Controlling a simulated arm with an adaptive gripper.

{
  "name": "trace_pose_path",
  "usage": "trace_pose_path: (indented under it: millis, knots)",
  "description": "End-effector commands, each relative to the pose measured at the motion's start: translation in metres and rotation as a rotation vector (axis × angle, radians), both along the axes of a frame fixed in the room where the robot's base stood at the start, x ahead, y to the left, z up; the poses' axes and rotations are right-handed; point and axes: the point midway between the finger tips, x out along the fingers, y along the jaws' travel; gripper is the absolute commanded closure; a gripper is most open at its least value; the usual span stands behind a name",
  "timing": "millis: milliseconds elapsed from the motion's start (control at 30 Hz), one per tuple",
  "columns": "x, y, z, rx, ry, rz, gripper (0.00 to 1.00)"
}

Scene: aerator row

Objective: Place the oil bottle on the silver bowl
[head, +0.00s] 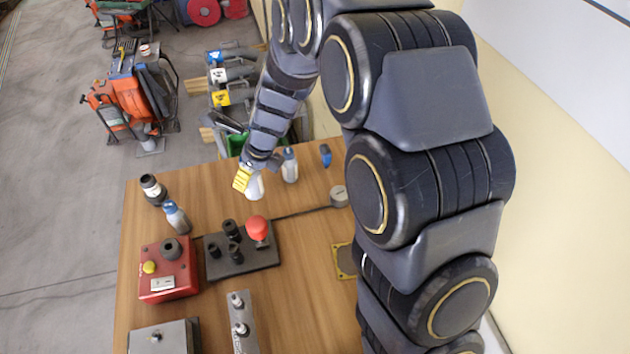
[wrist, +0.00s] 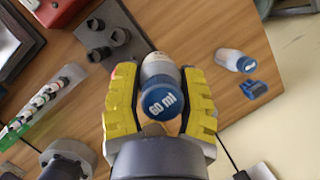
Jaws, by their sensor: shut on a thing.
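My gripper (head: 243,178), with yellow fingers, is above the wooden table. In the wrist view its fingers (wrist: 160,112) are closed around a bottle with a blue cap marked "60 ml" (wrist: 162,102). In the head view the pale body of this held bottle (head: 254,187) shows just under the fingers. I cannot tell from its look whether it holds oil. I cannot make out a silver bowl for sure. A small grey round thing (head: 338,196) sits near the table's right side, with a dark cable running to it.
Another bottle (head: 290,166) and a small blue item (head: 325,154) stand at the back. A blue-grey bottle (head: 176,217) and a black-and-white one (head: 152,188) stand at the left.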

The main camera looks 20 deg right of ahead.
Motion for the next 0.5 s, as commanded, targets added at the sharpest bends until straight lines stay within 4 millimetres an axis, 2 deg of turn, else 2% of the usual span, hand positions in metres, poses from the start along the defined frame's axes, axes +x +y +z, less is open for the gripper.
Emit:
trace_pose_path:
  millis: [167,300,400,500]
  knots:
    - [-0.019,-0.055,0.01,-0.006,0.004,-0.03,0.92]
    - [-0.049,-0.104,0.019,-0.008,0.006,-0.049,0.92]
    - [-0.071,-0.13,0.024,-0.006,0.005,-0.057,0.92]
    - [-0.092,-0.147,0.028,-0.001,0.004,-0.061,0.92]
